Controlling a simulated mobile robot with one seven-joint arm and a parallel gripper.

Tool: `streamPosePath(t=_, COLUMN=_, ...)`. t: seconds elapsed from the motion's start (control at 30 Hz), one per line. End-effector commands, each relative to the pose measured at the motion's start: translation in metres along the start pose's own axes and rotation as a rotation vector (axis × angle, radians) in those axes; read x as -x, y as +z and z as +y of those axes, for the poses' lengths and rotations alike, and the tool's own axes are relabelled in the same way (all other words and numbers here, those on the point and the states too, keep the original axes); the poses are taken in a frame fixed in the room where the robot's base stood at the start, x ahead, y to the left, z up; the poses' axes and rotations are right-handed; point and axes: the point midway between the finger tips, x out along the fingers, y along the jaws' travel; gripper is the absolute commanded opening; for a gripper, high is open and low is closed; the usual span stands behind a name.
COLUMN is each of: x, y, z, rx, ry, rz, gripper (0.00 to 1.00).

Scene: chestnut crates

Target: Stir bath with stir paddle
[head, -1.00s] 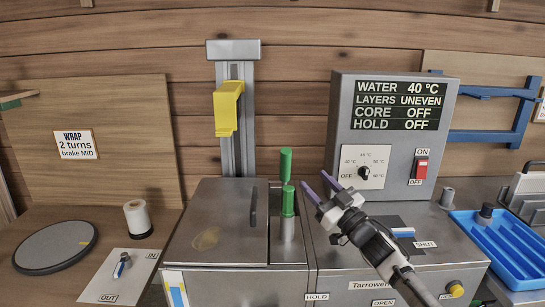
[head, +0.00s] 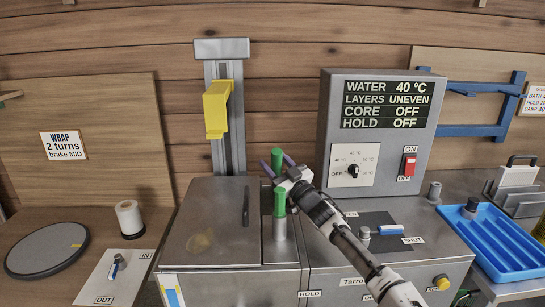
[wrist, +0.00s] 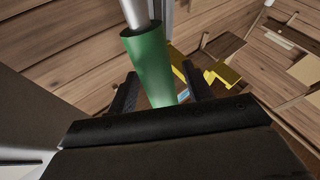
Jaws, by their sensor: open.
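The stir paddle, with a green handle (head: 280,204), stands upright in a metal holder (head: 281,230) at the slot beside the bath lid. A second green section (head: 278,156) shows above it, partly behind my fingers. My gripper (head: 276,166) is open at the upper green section, its purple fingertips on either side. In the wrist view, a green handle (wrist: 148,62) with a metal shaft lies between the two dark fingers; I cannot tell if they touch it. The bath (head: 228,283) is a grey metal tank with a closed lid on the left. The paddle's lower end is hidden.
A control box (head: 328,140) stands behind right, reading WATER 40 °C, LAYERS UNEVEN. A yellow bracket (head: 216,108) hangs on a metal column behind. A blue tray (head: 498,248) lies right. A round grey disc (head: 46,249) and white roll (head: 129,218) are left.

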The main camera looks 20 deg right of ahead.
Motion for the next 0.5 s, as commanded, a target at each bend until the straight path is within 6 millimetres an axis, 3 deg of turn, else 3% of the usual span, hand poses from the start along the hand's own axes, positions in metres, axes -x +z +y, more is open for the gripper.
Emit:
streamPosePath(t=0.17, x=-0.0130, y=-0.0004, z=0.0002, rx=0.000, ry=0.001, rz=0.000, gripper=0.50)
streamPosePath(t=0.47, x=-0.0145, y=-0.0002, z=0.0001, rx=0.000, ry=0.001, rz=0.000, gripper=0.50)
streamPosePath(t=0.5, x=-0.0144, y=-0.0002, z=0.0001, rx=0.000, ry=0.001, rz=0.000, gripper=0.45)
